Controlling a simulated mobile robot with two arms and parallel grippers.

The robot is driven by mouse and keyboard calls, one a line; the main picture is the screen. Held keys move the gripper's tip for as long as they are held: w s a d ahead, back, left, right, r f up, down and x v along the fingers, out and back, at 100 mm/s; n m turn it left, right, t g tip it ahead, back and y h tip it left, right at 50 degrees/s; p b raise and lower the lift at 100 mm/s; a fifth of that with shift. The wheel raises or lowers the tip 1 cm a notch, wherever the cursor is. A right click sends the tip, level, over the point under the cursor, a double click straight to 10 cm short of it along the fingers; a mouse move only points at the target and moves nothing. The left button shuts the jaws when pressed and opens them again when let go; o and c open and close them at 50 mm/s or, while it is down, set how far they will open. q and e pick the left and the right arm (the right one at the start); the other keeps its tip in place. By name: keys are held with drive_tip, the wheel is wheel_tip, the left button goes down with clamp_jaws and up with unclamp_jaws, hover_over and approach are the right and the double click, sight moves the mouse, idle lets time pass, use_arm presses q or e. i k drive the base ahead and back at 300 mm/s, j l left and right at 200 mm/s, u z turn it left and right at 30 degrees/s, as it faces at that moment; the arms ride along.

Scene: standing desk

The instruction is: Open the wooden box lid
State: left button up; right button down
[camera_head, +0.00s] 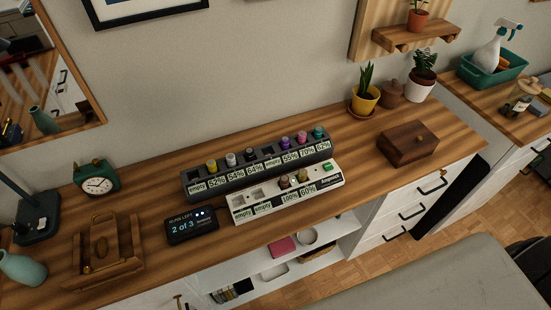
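The dark brown wooden box (407,146) sits on the right part of the wooden desk top, a little behind its front edge. Its lid looks shut, with a small brass-coloured knob (420,138) near the front right side. The inside of the box is hidden. Neither of my grippers shows in the head view.
Left of the box is a white rack (240,216) before a dark rack (196,197) with coloured vials. A yellow plant pot (365,101), a brown jar (390,95) and a white pot (418,90) stand behind the box. The desk beside the box is clear.

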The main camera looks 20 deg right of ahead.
sight(408, 139)
drive_tip(key=z, duration=1.65)
drive_tip(key=u, duration=0.35)
drive_tip(key=i+l+u, duration=0.1)
drive_tip(key=l+u, duration=0.3)
drive_tip(key=i+l+u, duration=0.1)
drive_tip(key=u, duration=0.25)
drive_tip(key=l+u, duration=0.4)
